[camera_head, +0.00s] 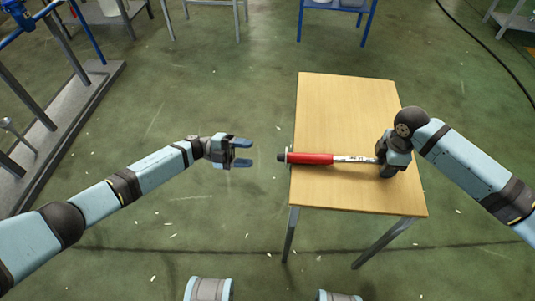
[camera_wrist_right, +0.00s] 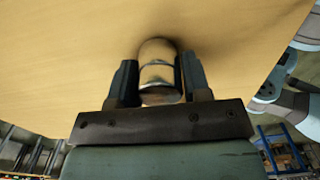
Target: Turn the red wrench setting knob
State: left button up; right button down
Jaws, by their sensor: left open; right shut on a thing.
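A torque wrench with a red handle (camera_head: 310,158) and a metal shaft (camera_head: 352,159) lies across the wooden table in the head view. Its dark knob end (camera_head: 282,156) sticks out past the table's left edge. My right gripper (camera_head: 383,150) is shut on the wrench's far right end. In the right wrist view the wrench's rounded metal end (camera_wrist_right: 160,75) sits between the two dark fingers. My left gripper (camera_head: 242,152) is open and empty, left of the knob end and apart from it, with its fingers pointing toward it.
The wooden table (camera_head: 345,100) is otherwise bare. A gap of green floor (camera_head: 200,95) lies between its left edge and the metal frame (camera_head: 60,130) at the left. Other tables (camera_head: 340,8) stand at the back.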

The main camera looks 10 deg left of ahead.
pick_arm(q)
jog(key=shift+w+a+f, duration=0.1)
jog(key=shift+a, duration=0.75)
jog(key=shift+w+a+f, duration=0.1)
jog(key=shift+a, duration=0.75)
pick_arm(e)
jog(key=shift+c, duration=2.4)
grip_release()
notch_tip(320, 180, up, 12)
jog(key=shift+r, duration=0.1)
